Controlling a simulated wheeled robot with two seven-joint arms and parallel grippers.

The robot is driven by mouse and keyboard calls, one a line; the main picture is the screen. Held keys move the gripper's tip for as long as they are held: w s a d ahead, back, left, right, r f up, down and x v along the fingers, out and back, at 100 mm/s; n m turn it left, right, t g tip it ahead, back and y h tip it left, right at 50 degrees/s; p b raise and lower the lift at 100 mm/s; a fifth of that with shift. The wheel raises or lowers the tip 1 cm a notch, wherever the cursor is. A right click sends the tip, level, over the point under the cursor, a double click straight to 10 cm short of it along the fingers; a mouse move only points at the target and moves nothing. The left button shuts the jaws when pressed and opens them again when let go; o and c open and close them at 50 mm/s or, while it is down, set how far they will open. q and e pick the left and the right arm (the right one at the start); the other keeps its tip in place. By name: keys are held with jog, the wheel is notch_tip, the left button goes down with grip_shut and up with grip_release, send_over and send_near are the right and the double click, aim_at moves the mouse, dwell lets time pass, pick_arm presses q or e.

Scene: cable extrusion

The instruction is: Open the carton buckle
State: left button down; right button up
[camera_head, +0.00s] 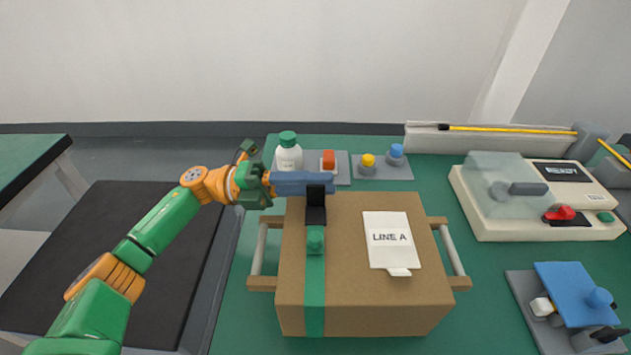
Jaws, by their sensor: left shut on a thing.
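The brown carton (430,290) stands on the green table, with a green strap (315,285) down its left part. A black buckle (316,213) sits on the strap near the carton's back edge, with its black flap upright. A green knob-like piece (315,240) is on the strap in front of it. My left gripper (316,184) reaches in from the left, its long blue-grey fingers level at the flap. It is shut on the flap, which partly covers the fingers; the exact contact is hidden. My right gripper is out of view.
A white label card (391,242) lies on the carton, with handle bars at both sides. A white bottle (288,155) and small yellow and blue knobs (367,162) stand behind. A cream machine (530,215) and a blue-topped fixture (565,290) are at right.

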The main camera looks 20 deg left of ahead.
pick_arm(q)
jog(key=shift+f, duration=0.25)
dwell(0.4)
jog(key=c, duration=0.8)
grip_release()
jog(key=shift+c, duration=0.2)
jog(key=shift+o, duration=0.4)
jog(key=shift+r, duration=0.1)
jog(key=shift+a, duration=0.3)
jog(key=b+v, duration=0.5)
jog(key=v, duration=0.6)
jog(key=shift+a, duration=0.2)
